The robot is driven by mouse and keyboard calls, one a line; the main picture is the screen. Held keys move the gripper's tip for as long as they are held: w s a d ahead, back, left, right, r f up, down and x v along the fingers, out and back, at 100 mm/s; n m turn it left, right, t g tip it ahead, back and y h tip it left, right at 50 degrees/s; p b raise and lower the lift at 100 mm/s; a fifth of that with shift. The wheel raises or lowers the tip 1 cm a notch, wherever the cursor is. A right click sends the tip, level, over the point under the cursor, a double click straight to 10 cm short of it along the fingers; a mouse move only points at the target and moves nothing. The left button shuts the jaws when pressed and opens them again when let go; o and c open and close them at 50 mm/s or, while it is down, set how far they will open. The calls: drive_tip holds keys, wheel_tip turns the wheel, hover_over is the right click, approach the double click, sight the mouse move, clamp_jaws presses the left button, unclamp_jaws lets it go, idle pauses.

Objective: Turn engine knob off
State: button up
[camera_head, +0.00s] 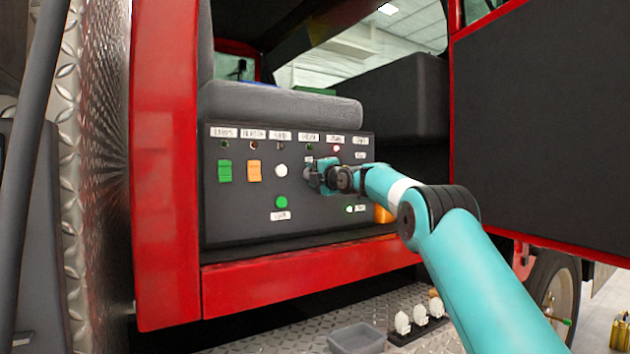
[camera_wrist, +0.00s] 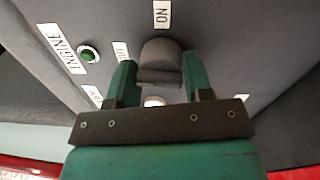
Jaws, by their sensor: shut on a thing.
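A dark grey control panel (camera_head: 240,220) faces me inside the red truck's open doorway. My gripper (camera_head: 314,176) is at the panel's right half, and it hides the knob there in the head view. In the wrist view, a grey rounded knob (camera_wrist: 160,60) sits between the two green fingers of my gripper (camera_wrist: 160,80), which is shut on it. An "ON" label (camera_wrist: 161,13) is above the knob. A label reading "ENGINE" (camera_wrist: 60,48) lies to the left, beside a round green light or button (camera_wrist: 88,54). Another small label beside the left finger is partly hidden.
The panel also bears a green switch (camera_head: 224,171), an orange switch (camera_head: 254,171), a white button (camera_head: 281,170) and a green button (camera_head: 281,202). The open red-edged door (camera_head: 550,120) stands to the right. A grey bin (camera_head: 357,338) is on the step below.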

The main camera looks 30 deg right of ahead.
drive_tip(key=shift+w+f+n, duration=0.1)
drive_tip(key=shift+f+n, duration=0.3)
drive_tip(key=shift+n, duration=0.2)
drive_tip(key=o, duration=0.8)
drive_tip(key=shift+r, duration=0.2)
drive_tip(key=s+b, duration=0.3)
drive_tip(key=s, duration=0.2)
drive_tip(key=s+b, duration=0.3)
drive_tip(key=s, duration=0.3)
drive_tip(key=s+f+b, duration=0.1)
drive_tip(key=s+b, duration=0.2)
drive_tip(key=s, duration=0.3)
drive_tip(key=shift+s+d, duration=0.25)
drive_tip(key=shift+d, duration=0.1)
